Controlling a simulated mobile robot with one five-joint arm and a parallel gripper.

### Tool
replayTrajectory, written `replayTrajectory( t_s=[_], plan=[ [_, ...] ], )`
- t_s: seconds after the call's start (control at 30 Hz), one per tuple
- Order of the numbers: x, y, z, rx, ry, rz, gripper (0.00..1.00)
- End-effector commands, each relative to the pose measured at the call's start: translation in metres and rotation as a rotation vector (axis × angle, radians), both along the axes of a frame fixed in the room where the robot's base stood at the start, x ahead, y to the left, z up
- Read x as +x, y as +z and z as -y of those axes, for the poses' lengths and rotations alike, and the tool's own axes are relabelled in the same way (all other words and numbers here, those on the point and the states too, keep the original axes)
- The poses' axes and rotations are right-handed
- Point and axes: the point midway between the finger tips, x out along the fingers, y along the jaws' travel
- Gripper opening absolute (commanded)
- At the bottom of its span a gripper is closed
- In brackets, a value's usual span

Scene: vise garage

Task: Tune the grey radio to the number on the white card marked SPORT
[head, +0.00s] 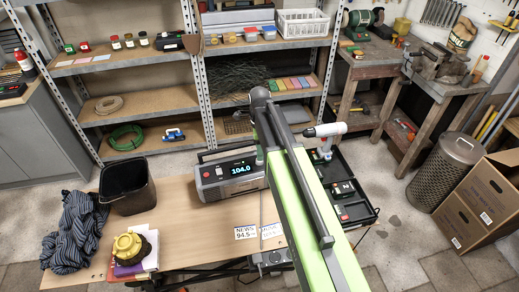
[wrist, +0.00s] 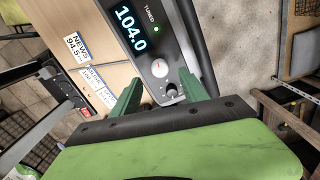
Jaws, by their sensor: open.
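The grey radio (head: 232,176) stands on the wooden table, its display reading 104.0. In the wrist view the display (wrist: 131,29) also reads 104.0, and a green lamp (wrist: 156,29) is lit beside the word TUNED. My gripper (wrist: 161,88) is open at the radio's front, with a pale round knob (wrist: 160,68) just beyond and between its fingertips. A darker knob or switch (wrist: 170,91) lies between the fingers. I cannot tell whether they touch anything. A white card (head: 246,232) reads NEWS 94.5.
A black bin (head: 127,187), a striped cloth (head: 75,232) and a yellow-capped object (head: 130,246) on books occupy the table's left. The table's middle front (head: 195,225) is bare.

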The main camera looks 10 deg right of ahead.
Motion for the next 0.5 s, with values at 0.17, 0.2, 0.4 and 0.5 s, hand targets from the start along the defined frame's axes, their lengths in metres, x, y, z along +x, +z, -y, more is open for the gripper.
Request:
replayTrajectory(
  t_s=[0.17,0.2,0.4,0.5],
  plan=[
    [0.0,0.053,0.0,0.0,0.0,0.0,0.52],
    [0.0,0.062,0.0,0.0,0.0,0.0,0.52],
    [0.0,0.105,0.0,0.0,0.0,0.0,0.52],
    [0.0,0.119,0.0,0.0,0.0,-0.001,0.52]
  ],
)
